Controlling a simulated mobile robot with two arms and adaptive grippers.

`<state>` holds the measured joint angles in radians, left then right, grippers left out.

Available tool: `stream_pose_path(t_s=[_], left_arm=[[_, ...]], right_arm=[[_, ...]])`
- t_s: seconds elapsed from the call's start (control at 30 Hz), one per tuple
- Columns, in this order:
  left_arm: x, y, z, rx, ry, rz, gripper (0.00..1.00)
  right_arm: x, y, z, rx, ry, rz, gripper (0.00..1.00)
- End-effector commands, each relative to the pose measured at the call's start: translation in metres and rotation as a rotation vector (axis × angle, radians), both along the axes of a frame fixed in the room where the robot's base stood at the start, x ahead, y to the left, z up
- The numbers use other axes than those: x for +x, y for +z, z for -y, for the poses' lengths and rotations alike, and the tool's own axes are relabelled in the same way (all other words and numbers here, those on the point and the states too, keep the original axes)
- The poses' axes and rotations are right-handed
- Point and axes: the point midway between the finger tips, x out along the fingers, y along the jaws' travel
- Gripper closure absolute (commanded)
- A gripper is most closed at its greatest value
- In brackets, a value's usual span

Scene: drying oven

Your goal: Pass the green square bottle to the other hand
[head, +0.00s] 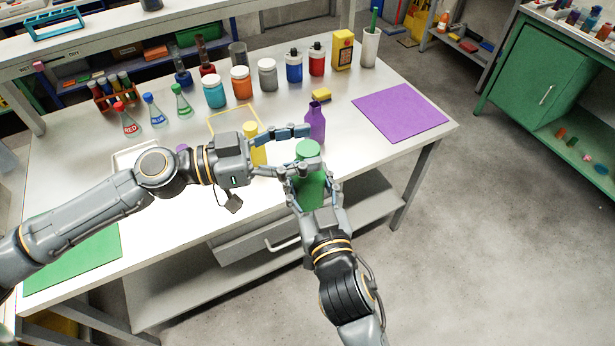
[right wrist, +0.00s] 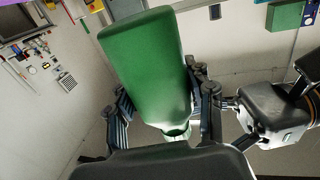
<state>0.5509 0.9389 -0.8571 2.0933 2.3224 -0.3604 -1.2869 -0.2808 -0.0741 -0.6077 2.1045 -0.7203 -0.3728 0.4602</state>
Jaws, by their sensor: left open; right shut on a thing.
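The green bottle (head: 311,190) is held above the front edge of the table. My right gripper (head: 308,185) is shut on its body. In the right wrist view the bottle (right wrist: 150,65) lies between the right gripper's fingers (right wrist: 165,112), with its narrow neck toward the bottom of the picture. My left gripper (head: 303,150) is open, with its fingers on either side of the bottle's upper end. In the right wrist view my left gripper comes in from the right, close to the neck. I cannot tell whether it touches the bottle.
A purple bottle (head: 316,122) and a yellow bottle (head: 254,146) stand on the table close behind the left gripper. A purple mat (head: 400,112) lies bare at right and a green mat (head: 75,260) at left. Jars and flasks line the back.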

Motion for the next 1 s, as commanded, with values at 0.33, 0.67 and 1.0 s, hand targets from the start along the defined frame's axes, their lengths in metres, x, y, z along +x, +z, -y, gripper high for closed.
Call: stream_pose_path(t_s=[0.33, 0.67, 1.0], left_arm=[[-0.017, -0.002, -0.054, 0.004, 0.003, -0.005, 0.4], [-0.03, -0.001, -0.095, 0.001, 0.002, -0.003, 0.4], [-0.022, -0.03, -0.11, 0.02, 0.041, -0.088, 0.4]], right_arm=[[0.0, 0.0, 0.0, 0.0, 0.0, 0.001, 0.78], [0.0, 0.0, 0.0, 0.0, 0.0, 0.001, 0.78], [0.0, 0.0, 0.0, 0.0, 0.0, 0.001, 0.78]])
